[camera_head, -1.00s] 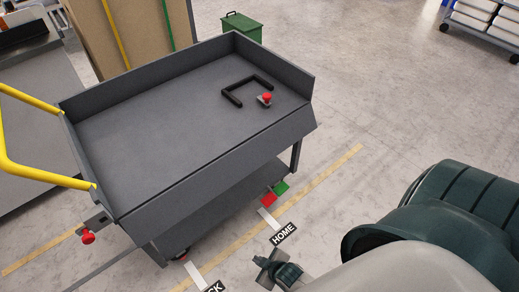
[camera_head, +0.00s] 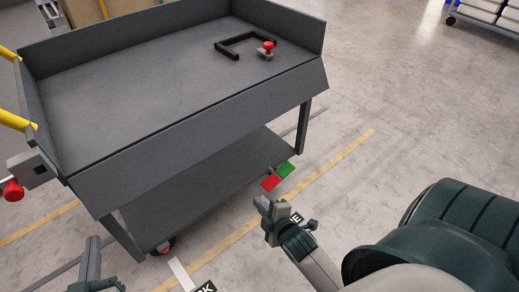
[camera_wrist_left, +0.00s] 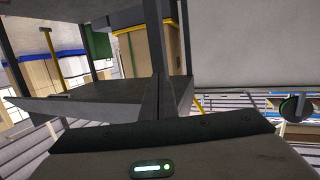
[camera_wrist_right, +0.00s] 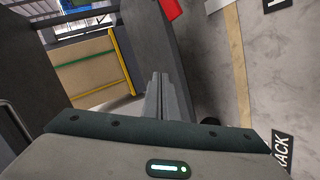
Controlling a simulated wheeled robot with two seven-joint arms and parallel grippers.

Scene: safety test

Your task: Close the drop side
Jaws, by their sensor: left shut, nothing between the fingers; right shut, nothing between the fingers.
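The grey cart (camera_head: 120,85) stands in front of me. Its drop side (camera_head: 200,135) is the long near panel, hanging outward and down from the deck's near edge. My left gripper (camera_head: 93,243) is shut and empty, low near the cart's near left leg; its fingers also show in the left wrist view (camera_wrist_left: 160,95). My right gripper (camera_head: 264,206) is shut and empty, in front of the cart, below the panel's right half; its fingers also show in the right wrist view (camera_wrist_right: 163,90). Neither gripper visibly touches the panel.
A red knob (camera_head: 13,190) sits at the cart's left end; another red knob (camera_head: 267,47) and a black U-shaped bar (camera_head: 228,50) are on the deck. A lower shelf (camera_head: 210,185) lies beneath. Red (camera_head: 271,182) and green (camera_head: 286,170) plates show near the floor.

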